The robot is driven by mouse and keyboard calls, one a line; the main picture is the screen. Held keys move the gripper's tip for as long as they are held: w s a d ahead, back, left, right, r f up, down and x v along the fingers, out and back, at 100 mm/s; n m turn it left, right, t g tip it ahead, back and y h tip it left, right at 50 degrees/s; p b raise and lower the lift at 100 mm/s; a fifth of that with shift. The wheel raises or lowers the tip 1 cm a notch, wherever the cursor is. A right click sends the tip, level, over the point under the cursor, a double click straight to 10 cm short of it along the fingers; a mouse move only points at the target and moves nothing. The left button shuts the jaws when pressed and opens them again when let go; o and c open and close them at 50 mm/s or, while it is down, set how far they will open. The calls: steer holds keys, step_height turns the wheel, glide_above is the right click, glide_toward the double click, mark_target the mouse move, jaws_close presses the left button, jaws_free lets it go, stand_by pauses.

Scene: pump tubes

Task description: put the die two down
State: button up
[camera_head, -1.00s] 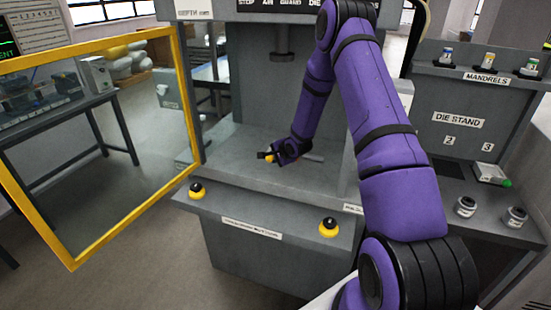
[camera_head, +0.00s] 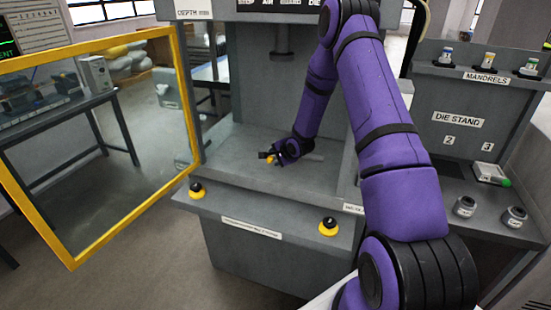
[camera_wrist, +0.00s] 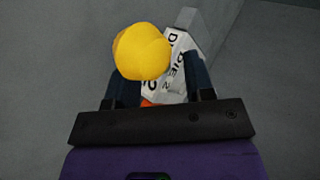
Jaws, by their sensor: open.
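The die two (camera_wrist: 178,76) is a white block with black "DIE 2" lettering and a round yellow knob (camera_wrist: 142,52), in the wrist view. In the head view, only a bit of yellow (camera_head: 271,159) shows by my fingers, on or just above the grey press bed (camera_head: 235,165); I cannot tell which. My gripper (camera_wrist: 160,85) is open, with its dark fingers on either side of the die. The gripper also shows in the head view (camera_head: 272,156), low over the bed. Whether the fingers touch the die is hidden.
The die stand (camera_head: 458,121) at right holds a white block with a green knob (camera_head: 492,174). Two small cylinders (camera_head: 465,206) stand in front. Mandrels (camera_head: 489,62) line its top. A yellow-framed guard (camera_head: 120,230) stands open at left. Yellow-based buttons (camera_head: 328,227) sit on the press front.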

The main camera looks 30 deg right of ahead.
steer(key=v, duration=1.1)
steer(key=s+a+r+n+g+h, duration=0.1)
steer(key=s+a+r+n, duration=0.2)
steer(key=r, duration=0.5)
steer(key=s+a+r+n+g+h, duration=0.1)
steer(key=s+a+r+n, duration=0.25)
steer(key=r, duration=0.35)
steer(key=s+a+r+n+h, duration=0.15)
steer(key=s+r, duration=0.25)
steer(key=r, duration=0.4)
steer(key=s+a+r+n+y, duration=0.1)
steer(key=s+a+r+n, duration=0.2)
steer(key=s, duration=0.5)
steer(key=s+a+r+n+g+y, duration=0.1)
steer(key=s+a+r+n, duration=0.2)
steer(key=s, duration=0.6)
steer(key=s+a+r+n+g+y, duration=0.1)
steer(key=s+a+r+n, duration=0.2)
steer(key=s, duration=0.5)
steer(key=shift+s+a+r, duration=0.2)
steer(key=shift+a+r, duration=0.25)
steer(key=shift+a, duration=0.6)
